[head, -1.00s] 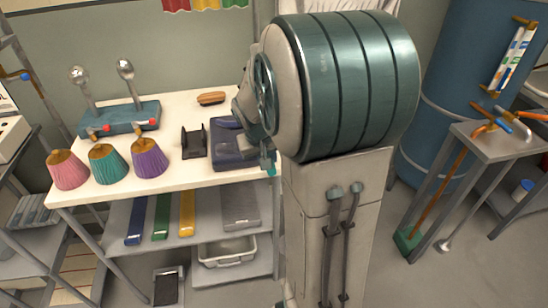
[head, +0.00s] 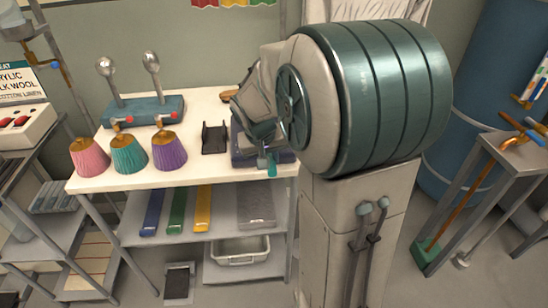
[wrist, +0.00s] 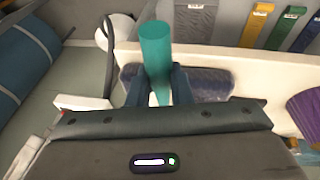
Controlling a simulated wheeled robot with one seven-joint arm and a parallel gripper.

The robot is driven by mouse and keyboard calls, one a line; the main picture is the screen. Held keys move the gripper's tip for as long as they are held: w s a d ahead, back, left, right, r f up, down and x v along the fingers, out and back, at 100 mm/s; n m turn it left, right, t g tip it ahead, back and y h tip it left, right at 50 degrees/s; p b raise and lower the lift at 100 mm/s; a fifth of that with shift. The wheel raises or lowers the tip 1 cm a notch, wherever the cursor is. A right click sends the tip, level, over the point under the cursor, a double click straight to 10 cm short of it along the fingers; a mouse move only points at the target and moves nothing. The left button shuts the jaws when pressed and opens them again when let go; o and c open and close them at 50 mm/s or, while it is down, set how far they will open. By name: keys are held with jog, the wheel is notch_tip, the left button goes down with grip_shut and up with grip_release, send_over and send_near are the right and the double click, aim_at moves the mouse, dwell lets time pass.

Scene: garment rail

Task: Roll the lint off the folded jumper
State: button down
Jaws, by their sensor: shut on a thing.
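The folded navy jumper (head: 240,151) lies on the white table, right of an empty black stand (head: 214,138). My arm and gripper hide much of it. It also shows in the wrist view (wrist: 212,82), behind my fingers. My gripper (head: 265,160) is over the jumper's front part. In the wrist view my gripper (wrist: 158,85) is shut on a teal cylinder (wrist: 156,45), which looks like the lint roller's handle. The handle's lower end also shows in the head view (head: 271,166). The roller's head is hidden, so I cannot tell whether it touches the jumper. Lint is too small to make out.
A brown brush (head: 229,96) lies behind the jumper.

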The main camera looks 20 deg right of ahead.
jog(key=shift+w+a+b, duration=1.2)
jog(key=shift+w+a, duration=0.3)
jog(key=shift+a, duration=3.15)
jog(key=s+d, duration=0.2)
jog(key=d, duration=0.6)
jog(key=s+d, duration=0.3)
jog(key=d, duration=0.5)
jog(key=shift+s+d+f+b, duration=0.15)
jog(key=shift+s+d+b, duration=0.05)
jog(key=shift+d+b, duration=0.15)
notch_tip(320, 180, up, 7)
jog(key=p, duration=0.5)
